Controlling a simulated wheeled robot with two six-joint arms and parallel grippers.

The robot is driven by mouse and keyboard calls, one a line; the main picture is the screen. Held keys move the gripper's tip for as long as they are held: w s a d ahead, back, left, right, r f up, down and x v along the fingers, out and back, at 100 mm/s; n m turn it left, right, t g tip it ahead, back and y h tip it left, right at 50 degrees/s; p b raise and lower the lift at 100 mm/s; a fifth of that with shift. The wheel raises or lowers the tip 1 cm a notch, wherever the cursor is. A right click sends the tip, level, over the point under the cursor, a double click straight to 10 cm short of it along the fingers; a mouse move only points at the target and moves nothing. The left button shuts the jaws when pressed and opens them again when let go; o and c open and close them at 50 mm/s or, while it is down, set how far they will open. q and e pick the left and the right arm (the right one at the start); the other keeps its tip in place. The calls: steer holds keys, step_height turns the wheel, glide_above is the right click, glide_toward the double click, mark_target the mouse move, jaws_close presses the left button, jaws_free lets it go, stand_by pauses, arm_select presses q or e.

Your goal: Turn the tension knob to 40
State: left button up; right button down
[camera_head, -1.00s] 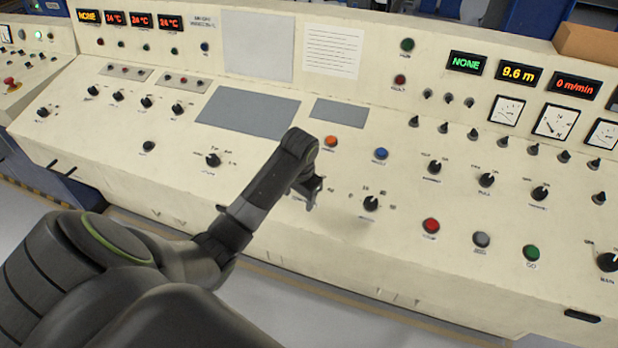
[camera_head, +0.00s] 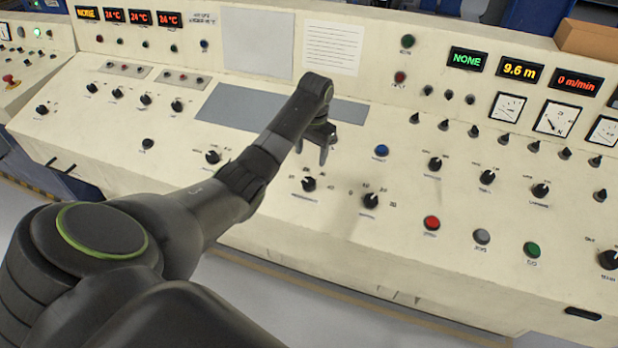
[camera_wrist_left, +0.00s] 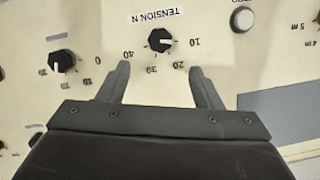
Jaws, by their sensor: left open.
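The tension knob (camera_wrist_left: 160,40) is black with a white mark, under an upside-down "TENSION N" label in the left wrist view. Its mark points right, near the 10; the 20, 30 and 40 run round below it to the left. In the head view it appears to be the black knob (camera_head: 309,184) just below my left gripper (camera_head: 322,152). In the left wrist view my left gripper (camera_wrist_left: 160,70) is open and empty. Its fingertips sit short of the knob, one either side of its line, not around it. My right gripper is not in view.
A second dial knob (camera_head: 371,200) is close to the right of the tension knob; it also shows in the left wrist view (camera_wrist_left: 62,62). A blue button (camera_head: 381,151) and a red button (camera_head: 432,223) are further right. A grey plate (camera_head: 225,106) lies flat at the upper left.

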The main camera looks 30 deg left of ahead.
mark_target(309, 181)
arm_select(q)
steer(key=f, duration=1.1)
steer(key=shift+a, duration=0.3)
steer(key=shift+r, duration=0.1)
steer(key=c, duration=1)
